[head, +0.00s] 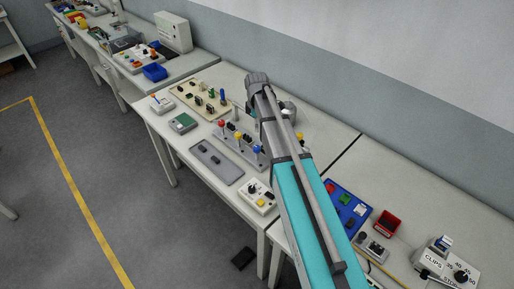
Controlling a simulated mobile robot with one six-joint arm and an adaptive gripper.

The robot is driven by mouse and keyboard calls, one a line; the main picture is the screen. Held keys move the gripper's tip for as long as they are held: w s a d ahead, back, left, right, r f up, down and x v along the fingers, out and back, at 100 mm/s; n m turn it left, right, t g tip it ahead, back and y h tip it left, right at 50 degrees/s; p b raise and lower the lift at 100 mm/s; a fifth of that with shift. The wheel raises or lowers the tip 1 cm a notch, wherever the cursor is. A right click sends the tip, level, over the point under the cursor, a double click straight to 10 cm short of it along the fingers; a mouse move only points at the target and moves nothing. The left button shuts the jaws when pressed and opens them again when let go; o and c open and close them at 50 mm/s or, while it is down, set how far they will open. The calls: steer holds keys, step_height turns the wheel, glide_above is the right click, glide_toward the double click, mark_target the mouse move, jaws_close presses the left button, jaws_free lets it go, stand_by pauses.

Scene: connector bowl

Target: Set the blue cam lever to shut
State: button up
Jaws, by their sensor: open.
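A grey panel (233,142) on the bench bears small levers with coloured round knobs. My teal arm crosses in front of the panel's right side. My gripper's fingers are hidden behind my arm.
A grey tray (205,150) with dark parts and a white box with a dial (258,190) lie near the front edge. A green-topped box (182,122) is at left. A blue board (340,201) and a red bin (387,222) are at right.

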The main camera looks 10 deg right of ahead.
mark_target(257, 147)
steer(key=shift+f+b, duration=6.6)
steer(key=shift+f, duration=0.1)
